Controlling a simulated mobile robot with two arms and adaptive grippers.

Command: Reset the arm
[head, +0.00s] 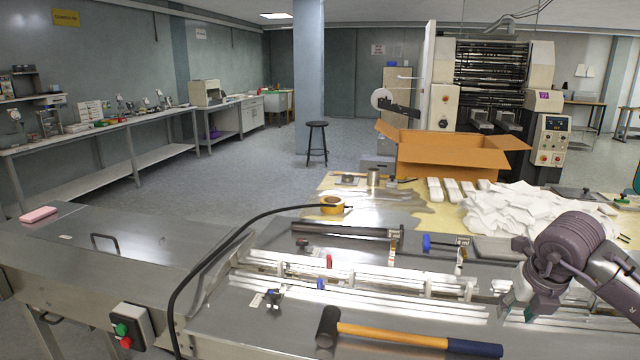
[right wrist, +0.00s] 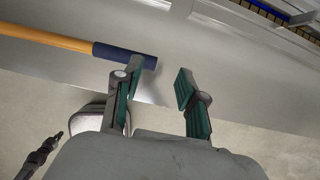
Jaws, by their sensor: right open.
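My right arm comes in from the right in the head view, and its gripper (head: 516,306) hangs above the right end of the metal wrapper bed. In the right wrist view the two green-padded fingers of the right gripper (right wrist: 156,88) stand apart with nothing between them. The blue handle end of a hammer (right wrist: 125,54) lies just beyond the left finger in that view. My left gripper is not in the head view.
The hammer (head: 400,336) lies along the front of the flow wrapper (head: 250,312). A black cable arches over the bed.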

